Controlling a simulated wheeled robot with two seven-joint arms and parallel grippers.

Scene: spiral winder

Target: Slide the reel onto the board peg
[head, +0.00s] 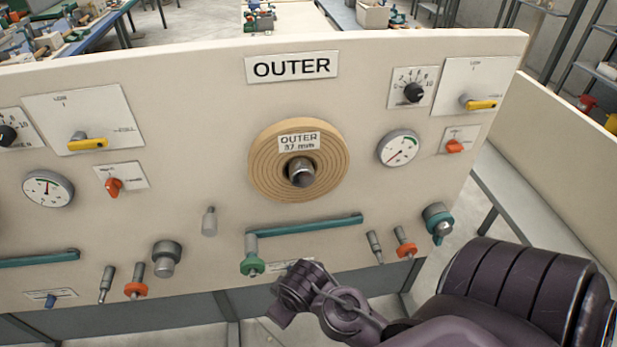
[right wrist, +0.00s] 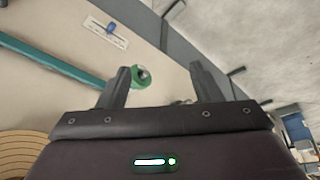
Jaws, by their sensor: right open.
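The round tan reel (head: 265,175), labelled "OUTER 37 mm", sits on the board peg (head: 301,173) under the large OUTER sign. The peg's metal end sticks out through the reel's centre. The reel looks flat against the board, though any small gap behind it is hidden. Its ringed edge also shows at lower left in the right wrist view (right wrist: 22,152). My right gripper (right wrist: 161,72) is open and empty, below the reel and apart from it. My left gripper is not in view.
The cream board (head: 200,110) carries dials, gauges and yellow levers. A teal rail (head: 305,224) runs below the reel. A green-based fitting (head: 252,262) hangs at its left end and shows between my right fingers, beyond them. Several knobs and small pegs stick out along the lower board.

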